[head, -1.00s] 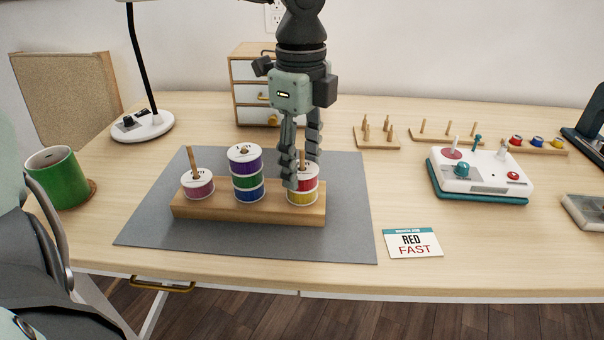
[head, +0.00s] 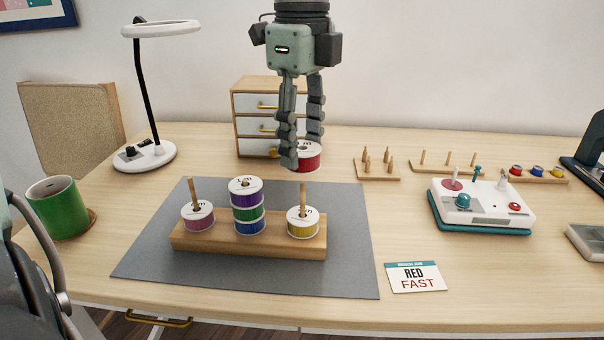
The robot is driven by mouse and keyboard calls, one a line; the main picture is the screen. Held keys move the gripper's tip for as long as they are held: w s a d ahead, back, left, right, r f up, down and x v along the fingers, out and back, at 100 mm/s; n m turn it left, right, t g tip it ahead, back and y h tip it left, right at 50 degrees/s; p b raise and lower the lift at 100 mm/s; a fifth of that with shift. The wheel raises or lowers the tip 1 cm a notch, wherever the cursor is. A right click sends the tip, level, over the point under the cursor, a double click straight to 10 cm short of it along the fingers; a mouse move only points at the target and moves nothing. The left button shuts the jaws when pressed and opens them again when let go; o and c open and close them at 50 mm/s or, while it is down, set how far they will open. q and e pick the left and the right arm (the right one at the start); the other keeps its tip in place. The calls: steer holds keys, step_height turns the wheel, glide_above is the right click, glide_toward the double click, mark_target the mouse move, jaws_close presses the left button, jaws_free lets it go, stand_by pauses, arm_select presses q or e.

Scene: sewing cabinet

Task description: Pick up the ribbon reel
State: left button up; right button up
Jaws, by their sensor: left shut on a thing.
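My left gripper (head: 301,152) is shut on the red ribbon reel (head: 308,160), a white-topped reel with red ribbon. It holds the reel in the air above the right peg of the wooden peg stand (head: 290,247), clear of the peg's tip. A yellow reel (head: 303,224) sits on that right peg. The middle peg carries a purple reel (head: 245,190) on top, a green reel (head: 249,211) and a blue reel (head: 250,225) below. A pink reel (head: 198,216) is on the left peg. My right gripper is not in view.
The stand is on a grey mat (head: 150,260). A card (head: 415,277) reads RED FAST. A white and teal control box (head: 485,205) is to the right, small peg boards (head: 377,170) behind. A drawer cabinet (head: 270,90), lamp (head: 150,155) and green mug (head: 58,207) stand farther back or left.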

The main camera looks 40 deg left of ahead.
arm_select(q)
step_height(320, 180, up, 18)
steer(key=shift+r+p, duration=0.25)
steer(key=shift+p, duration=0.2)
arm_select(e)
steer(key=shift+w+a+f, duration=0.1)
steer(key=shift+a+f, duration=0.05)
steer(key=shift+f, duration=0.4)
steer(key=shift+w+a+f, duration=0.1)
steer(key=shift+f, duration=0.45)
